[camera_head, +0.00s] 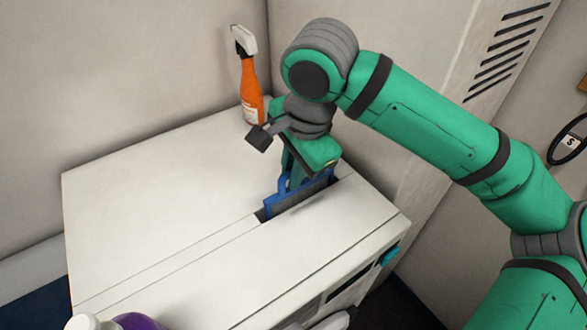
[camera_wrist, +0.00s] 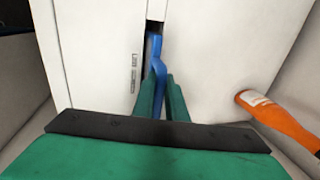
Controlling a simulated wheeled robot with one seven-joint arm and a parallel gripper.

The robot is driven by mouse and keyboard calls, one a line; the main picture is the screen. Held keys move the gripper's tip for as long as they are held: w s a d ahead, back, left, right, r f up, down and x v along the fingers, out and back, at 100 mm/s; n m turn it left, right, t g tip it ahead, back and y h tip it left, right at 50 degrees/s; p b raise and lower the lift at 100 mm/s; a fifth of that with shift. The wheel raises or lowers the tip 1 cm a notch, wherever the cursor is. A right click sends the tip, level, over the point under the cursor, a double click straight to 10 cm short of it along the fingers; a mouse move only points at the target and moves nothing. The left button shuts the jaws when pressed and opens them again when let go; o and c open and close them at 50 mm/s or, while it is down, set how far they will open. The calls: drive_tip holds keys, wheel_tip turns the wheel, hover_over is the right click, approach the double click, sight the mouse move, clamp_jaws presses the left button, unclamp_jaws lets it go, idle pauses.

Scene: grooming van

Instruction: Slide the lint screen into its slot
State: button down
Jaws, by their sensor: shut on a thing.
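The lint screen (camera_head: 271,205) has a blue frame with a dark panel and stands upright at the slot (camera_head: 263,216) in the white machine top. Its lower part is hidden below the top surface, so its depth cannot be told exactly. My gripper (camera_head: 294,178) is above the slot, shut on the blue frame. In the wrist view, the green fingers (camera_wrist: 162,98) hold the blue lint screen (camera_wrist: 154,50) between them. The dark slot (camera_wrist: 155,10) runs beyond and beside it. Part of the screen is hidden by the fingers.
An orange spray bottle (camera_head: 252,95) with a white head stands at the back of the white machine top (camera_head: 150,190), near my wrist. A purple and white bottle (camera_head: 135,321) is at the front left. The left part of the top is clear.

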drive_tip(key=c, duration=1.7)
unclamp_jaws()
drive_tip(key=v, duration=1)
drive_tip(key=shift+r, duration=0.4)
